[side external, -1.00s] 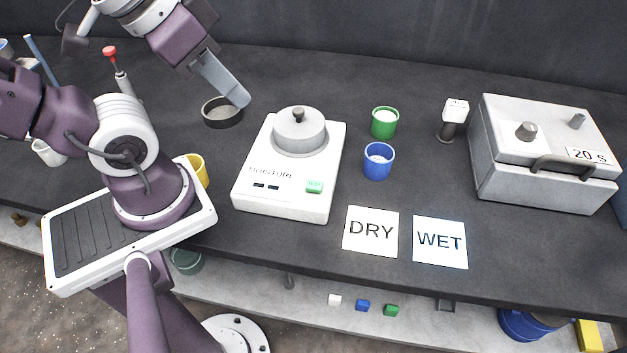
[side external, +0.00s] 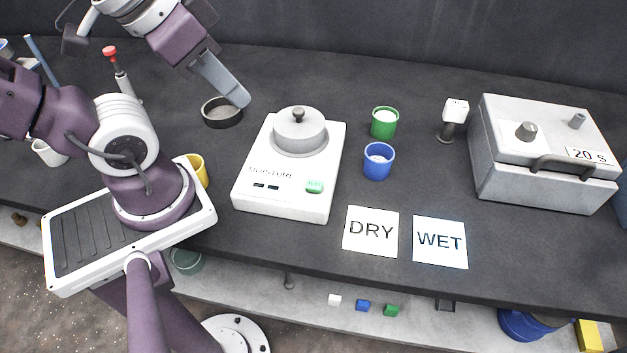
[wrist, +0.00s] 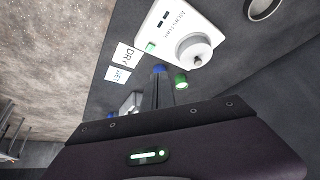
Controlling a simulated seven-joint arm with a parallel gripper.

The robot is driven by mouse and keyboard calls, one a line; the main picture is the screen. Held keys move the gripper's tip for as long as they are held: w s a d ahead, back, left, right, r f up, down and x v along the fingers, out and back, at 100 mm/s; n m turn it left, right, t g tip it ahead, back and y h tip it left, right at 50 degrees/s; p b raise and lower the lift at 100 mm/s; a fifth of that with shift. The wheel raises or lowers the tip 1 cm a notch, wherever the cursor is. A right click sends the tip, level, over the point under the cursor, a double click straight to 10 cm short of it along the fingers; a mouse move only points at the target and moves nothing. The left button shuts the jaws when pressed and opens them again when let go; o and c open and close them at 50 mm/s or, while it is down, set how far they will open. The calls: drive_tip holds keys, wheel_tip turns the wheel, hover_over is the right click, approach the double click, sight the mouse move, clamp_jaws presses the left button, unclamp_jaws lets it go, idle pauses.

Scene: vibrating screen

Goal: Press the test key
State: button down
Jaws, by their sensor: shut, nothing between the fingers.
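The test key is a small green button (side external: 315,187) at the front right of the white moisture meter (side external: 248,200). A grey lidded pan (side external: 299,131) with a dark knob sits on top of the meter. In the wrist view the meter (wrist: 163,17) is at the top and the green key (wrist: 150,47) is near its edge. My gripper (side external: 242,101) is shut and empty, above the table at the meter's upper left, beside a dark round dish in the side view. It is apart from the key. In the wrist view the fingers (wrist: 160,75) point toward the scene.
A green cup (side external: 384,131) and a blue cup (side external: 377,172) stand right of the meter. DRY (side external: 370,245) and WET (side external: 440,258) cards lie in front. A grey box marked 20 s (side external: 500,175) stands at right. The dark dish (side external: 222,122) lies at left.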

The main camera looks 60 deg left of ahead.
idle(0.4)
drive_tip(key=m+g+y, duration=0.5)
drive_tip(key=m+y, duration=0.4)
drive_tip(key=m, duration=0.1)
hover_over(317, 188)
wheel_tip(317, 188, down, 10)
drive_tip(key=shift+w, duration=0.1)
drive_tip(key=shift+f, duration=4.35)
drive_tip(key=shift+f, duration=0.4)
